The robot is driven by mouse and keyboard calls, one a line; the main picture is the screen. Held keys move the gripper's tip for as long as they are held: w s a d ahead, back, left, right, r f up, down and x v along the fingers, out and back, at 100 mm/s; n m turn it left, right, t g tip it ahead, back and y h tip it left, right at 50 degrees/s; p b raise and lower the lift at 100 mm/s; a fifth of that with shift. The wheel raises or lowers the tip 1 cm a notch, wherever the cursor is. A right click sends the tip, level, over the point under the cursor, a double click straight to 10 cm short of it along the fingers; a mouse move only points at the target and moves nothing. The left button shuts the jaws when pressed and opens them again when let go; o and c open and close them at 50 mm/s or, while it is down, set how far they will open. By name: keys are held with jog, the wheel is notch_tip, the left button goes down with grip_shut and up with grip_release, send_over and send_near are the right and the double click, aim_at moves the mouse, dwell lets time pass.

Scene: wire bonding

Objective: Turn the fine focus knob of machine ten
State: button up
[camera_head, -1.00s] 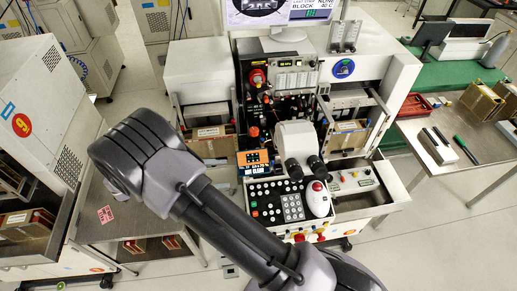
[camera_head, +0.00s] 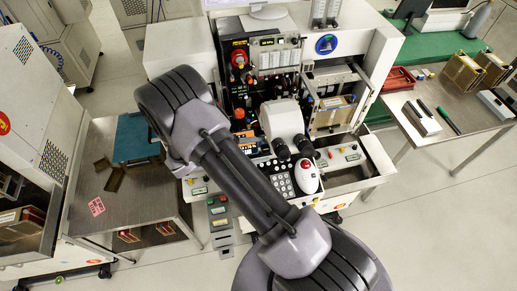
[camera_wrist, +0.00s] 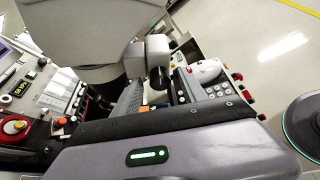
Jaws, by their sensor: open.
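The bonding machine (camera_head: 362,28) with a round blue badge stands at the centre of the head view; I cannot read the badge's number. Its white microscope (camera_head: 282,118) has two black eyepieces (camera_head: 294,149). In the wrist view the pale microscope body (camera_wrist: 85,28) is close, with a black eyepiece (camera_wrist: 158,76) below it. I cannot make out the fine focus knob. The housing of my gripper (camera_wrist: 155,155), with a green light, fills the bottom of the wrist view. In the head view my arm hides the gripper.
A keypad (camera_head: 283,183) and a white mouse-like control with a red top (camera_head: 306,178) lie before the microscope. A right table (camera_head: 440,140) holds trays and tools. Floor at the lower right is clear.

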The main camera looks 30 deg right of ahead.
grip_shut()
jog(key=shift+b, duration=0.3)
jog(key=shift+s+a+f+m+t+h+b, duration=0.15)
jog(key=shift+m+t+h+b, duration=0.6)
jog(key=shift+m+b, duration=2.15)
jog(key=shift+d+f+m+t+h+b, duration=0.1)
jog(key=shift+f+m+h+b, duration=0.2)
jog(key=shift+m+h+b, duration=1.8)
jog(key=shift+s+a+f+m+t+h+b, duration=0.1)
jog(key=shift+f+m+t+h+b, duration=0.25)
jog(key=shift+m+b, duration=3.35)
jog(key=shift+r+n+b, duration=0.2)
jog(key=shift+n+b, duration=0.4)
jog(key=shift+b, duration=0.35)
